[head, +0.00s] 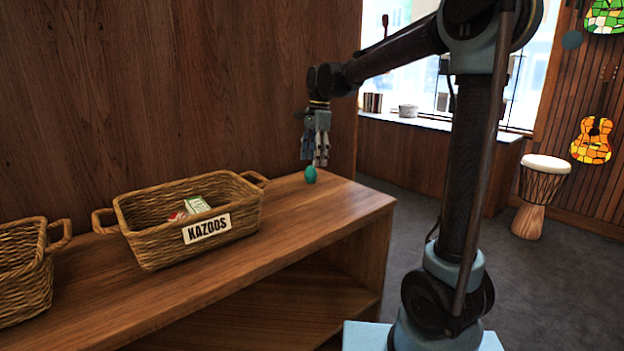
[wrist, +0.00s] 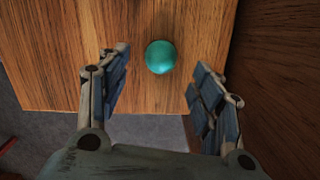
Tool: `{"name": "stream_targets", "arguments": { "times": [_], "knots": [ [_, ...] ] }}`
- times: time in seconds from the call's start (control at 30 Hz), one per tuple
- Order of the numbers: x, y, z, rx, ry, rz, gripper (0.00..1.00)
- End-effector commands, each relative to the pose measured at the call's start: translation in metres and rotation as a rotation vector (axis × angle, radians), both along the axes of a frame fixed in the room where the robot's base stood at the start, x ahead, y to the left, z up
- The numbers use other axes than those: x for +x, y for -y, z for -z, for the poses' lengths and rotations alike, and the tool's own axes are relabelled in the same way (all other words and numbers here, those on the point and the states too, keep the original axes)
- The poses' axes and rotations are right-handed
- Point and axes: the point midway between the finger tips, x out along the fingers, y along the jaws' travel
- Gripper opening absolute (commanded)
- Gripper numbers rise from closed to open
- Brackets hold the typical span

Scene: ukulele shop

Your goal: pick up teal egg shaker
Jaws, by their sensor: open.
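The teal egg shaker (head: 311,174) rests on the wooden shelf top near its right end in the head view. In the wrist view the teal egg shaker (wrist: 160,57) lies on bare wood, a little beyond the fingertips and between their lines. My gripper (head: 315,163) points down just above the egg in the head view. Its two fingers stand apart in the wrist view (wrist: 163,75), with nothing held between them. The fingers do not appear to touch the egg.
A wicker basket labelled KAZOOS (head: 190,219) stands left of the egg on the shelf (head: 345,205). Another wicker basket (head: 22,270) is at the far left. A wood wall (head: 170,90) rises behind. The shelf's edge is close to the egg. A drum (head: 541,195) stands away right.

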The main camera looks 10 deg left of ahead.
Motion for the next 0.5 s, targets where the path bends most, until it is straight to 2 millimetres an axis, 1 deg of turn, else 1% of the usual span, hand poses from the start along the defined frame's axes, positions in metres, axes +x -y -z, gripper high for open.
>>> {"name": "stream_targets", "arguments": {
  "times": [0.03, 0.27, 0.5],
  "knots": [
    [0.000, -0.001, 0.004, 0.000, 0.000, 0.000, 0.60],
    [-0.001, -0.002, 0.017, 0.000, 0.000, -0.001, 0.60],
    [-0.003, -0.008, 0.049, 0.000, 0.000, -0.002, 0.60]
  ]
}}
